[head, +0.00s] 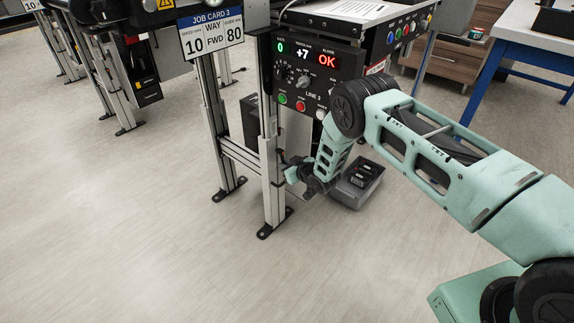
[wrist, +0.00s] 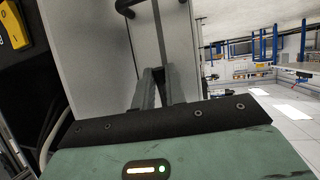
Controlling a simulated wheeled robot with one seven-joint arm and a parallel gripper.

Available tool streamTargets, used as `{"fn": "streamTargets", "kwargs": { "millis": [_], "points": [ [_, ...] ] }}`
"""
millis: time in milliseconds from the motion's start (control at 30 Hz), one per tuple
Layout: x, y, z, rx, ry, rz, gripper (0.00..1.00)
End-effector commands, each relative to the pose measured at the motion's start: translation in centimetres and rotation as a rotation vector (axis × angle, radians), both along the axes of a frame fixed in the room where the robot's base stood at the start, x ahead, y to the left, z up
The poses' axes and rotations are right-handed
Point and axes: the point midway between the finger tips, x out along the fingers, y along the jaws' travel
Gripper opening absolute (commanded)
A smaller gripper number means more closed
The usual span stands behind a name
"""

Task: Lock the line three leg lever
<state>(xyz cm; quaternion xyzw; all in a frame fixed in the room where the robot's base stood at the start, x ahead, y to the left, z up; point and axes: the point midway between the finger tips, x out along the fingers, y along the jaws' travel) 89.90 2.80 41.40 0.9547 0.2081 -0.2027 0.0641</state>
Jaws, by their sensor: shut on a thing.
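The line three conveyor's near leg (head: 268,165) is a silver upright with a dark foot, under the LINE 3 control panel (head: 302,77). My gripper (head: 290,170) is low beside this leg, at its right side. The leg lever is mostly hidden by my gripper in the head view, so its angle cannot be read. In the wrist view my gripper's two grey fingers (wrist: 157,76) are close together, shut on what appears to be the lever; their tips meet in front of a pale grey upright surface (wrist: 90,50).
A grey bin (head: 357,186) with dark items stands on the floor just right of my gripper. A second leg (head: 212,125) and a crossbar are to the left. Job card 3 (head: 211,33) hangs above. The floor in front is clear.

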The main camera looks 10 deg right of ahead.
Motion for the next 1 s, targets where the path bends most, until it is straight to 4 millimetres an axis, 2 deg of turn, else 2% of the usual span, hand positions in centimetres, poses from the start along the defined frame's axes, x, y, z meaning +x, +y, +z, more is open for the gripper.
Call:
{"fn": "streamTargets", "kwargs": {
  "millis": [433,467,500,533,833,1000],
  "points": [
    [-0.2,0.2,-0.2,0.008,0.010,0.001,0.00],
    [-0.2,0.2,-0.2,0.007,0.010,0.002,0.21],
    [-0.2,0.2,-0.2,0.007,0.010,0.002,0.32],
    [-0.2,0.2,-0.2,0.008,0.009,0.002,0.35],
    [-0.2,0.0,0.0,0.006,0.007,0.000,0.35],
    [-1.5,-0.7,0.8,0.007,0.010,-0.002,0.35]
  ]
}}
